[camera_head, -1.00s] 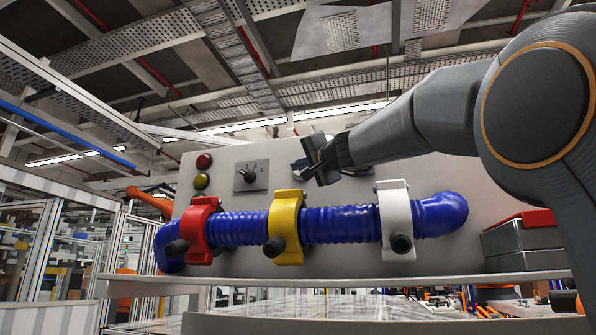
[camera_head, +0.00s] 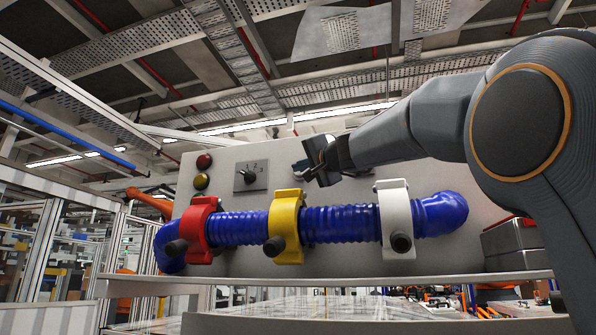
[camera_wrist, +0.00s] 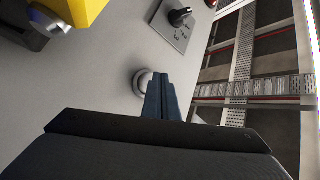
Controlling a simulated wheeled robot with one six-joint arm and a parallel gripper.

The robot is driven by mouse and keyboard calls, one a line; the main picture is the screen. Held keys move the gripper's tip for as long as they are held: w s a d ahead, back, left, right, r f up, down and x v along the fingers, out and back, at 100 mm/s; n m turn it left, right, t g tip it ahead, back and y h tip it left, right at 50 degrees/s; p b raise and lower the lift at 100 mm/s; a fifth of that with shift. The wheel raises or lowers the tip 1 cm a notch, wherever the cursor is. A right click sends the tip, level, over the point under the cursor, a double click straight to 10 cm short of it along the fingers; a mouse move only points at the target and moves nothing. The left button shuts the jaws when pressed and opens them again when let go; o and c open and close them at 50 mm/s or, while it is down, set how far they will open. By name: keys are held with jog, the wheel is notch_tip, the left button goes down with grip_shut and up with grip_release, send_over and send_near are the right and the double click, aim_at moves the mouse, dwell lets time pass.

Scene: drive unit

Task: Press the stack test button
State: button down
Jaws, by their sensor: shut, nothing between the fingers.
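A round pale button with a metallic rim (camera_wrist: 139,84) is on the grey panel in the wrist view, partly covered by my fingers. No label on it is readable, and in the head view I cannot make it out behind my gripper. My gripper (camera_head: 302,167) is in front of the panel's upper middle, above the blue hose. Its dark blue fingers (camera_wrist: 161,90) are shut and empty in the wrist view. Their tips overlap the button's right side in the picture. I cannot tell whether they touch it.
The panel (camera_head: 235,153) carries a red round light or button (camera_head: 204,161), an amber one (camera_head: 201,181) and a rotary selector (camera_head: 248,175). A ribbed blue hose (camera_head: 340,223) runs below, held by red (camera_head: 197,228), yellow (camera_head: 286,225) and white (camera_head: 396,220) clamps with black knobs.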

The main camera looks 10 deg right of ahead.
jog(key=shift+w+d, duration=0.15)
jog(key=shift+w, duration=0.15)
jog(key=shift+s, duration=0.2)
dwell(0.3)
jog(key=shift+s+a+b, duration=0.35)
jog(key=shift+s+a, duration=0.05)
jog(key=shift+s, duration=0.25)
jog(key=s+a, duration=0.2)
jog(key=s, duration=0.3)
jog(key=shift+s+b, duration=0.3)
jog(key=shift+b, duration=0.1)
jog(key=shift+a, duration=0.2)
